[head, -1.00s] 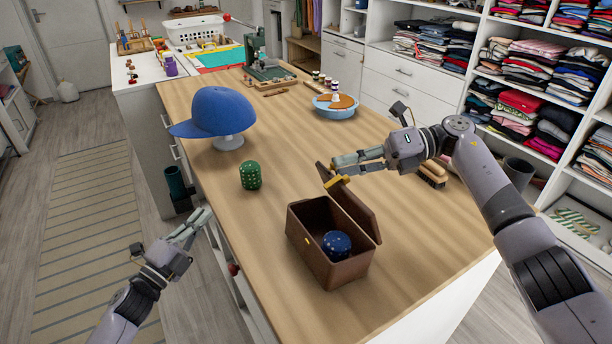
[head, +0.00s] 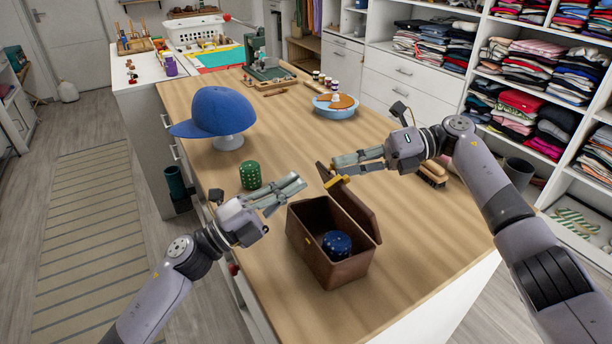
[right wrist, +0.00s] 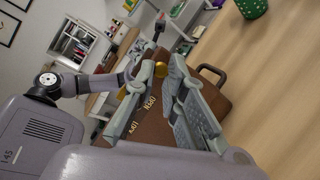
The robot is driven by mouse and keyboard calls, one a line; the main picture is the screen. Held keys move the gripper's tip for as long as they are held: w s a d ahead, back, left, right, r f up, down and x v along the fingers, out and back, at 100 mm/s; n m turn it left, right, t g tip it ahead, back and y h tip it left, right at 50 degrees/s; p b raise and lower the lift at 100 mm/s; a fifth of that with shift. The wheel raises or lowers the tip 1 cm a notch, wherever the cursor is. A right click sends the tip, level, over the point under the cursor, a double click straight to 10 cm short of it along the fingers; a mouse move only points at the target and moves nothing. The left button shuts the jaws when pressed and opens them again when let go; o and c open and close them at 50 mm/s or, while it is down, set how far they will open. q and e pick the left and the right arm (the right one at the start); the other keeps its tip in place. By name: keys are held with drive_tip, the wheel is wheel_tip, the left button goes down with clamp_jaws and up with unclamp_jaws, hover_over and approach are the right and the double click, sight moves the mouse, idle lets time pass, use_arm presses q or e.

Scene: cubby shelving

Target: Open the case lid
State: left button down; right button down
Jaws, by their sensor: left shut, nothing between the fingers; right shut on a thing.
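The brown case (head: 318,262) stands on the wooden table with its lid (head: 356,212) raised, leaning up along its right side. A blue dotted cup (head: 337,245) sits inside. Yellow metal pieces (head: 334,181) show at the lid's upper corner. My right gripper (head: 336,168) is shut on the lid at that top end. In the right wrist view its fingers (right wrist: 150,85) are at the brown case, whose handle (right wrist: 211,74) shows beyond. My left gripper (head: 300,183) is shut and empty, above the table just left of the case's back corner.
A green dotted cup (head: 250,175) stands behind the left gripper. The table (head: 420,250) right of the case is clear.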

sight(319, 168)
use_arm(q)
drive_tip(key=shift+x, duration=1.75)
use_arm(e)
drive_tip(key=shift+s+f, duration=0.1)
drive_tip(key=shift+f, duration=0.4)
use_arm(q)
drive_tip(key=shift+x, duration=0.85)
drive_tip(key=shift+r, duration=0.1)
use_arm(e)
drive_tip(key=c, duration=1.9)
unclamp_jaws()
drive_tip(key=shift+a+r, duration=0.1)
drive_tip(key=shift+a, duration=0.1)
drive_tip(key=o, duration=0.3)
drive_tip(key=shift+r, duration=0.15)
drive_tip(key=shift+d, duration=0.1)
use_arm(q)
drive_tip(key=shift+a, duration=0.1)
use_arm(e)
drive_tip(key=shift+r, duration=0.1)
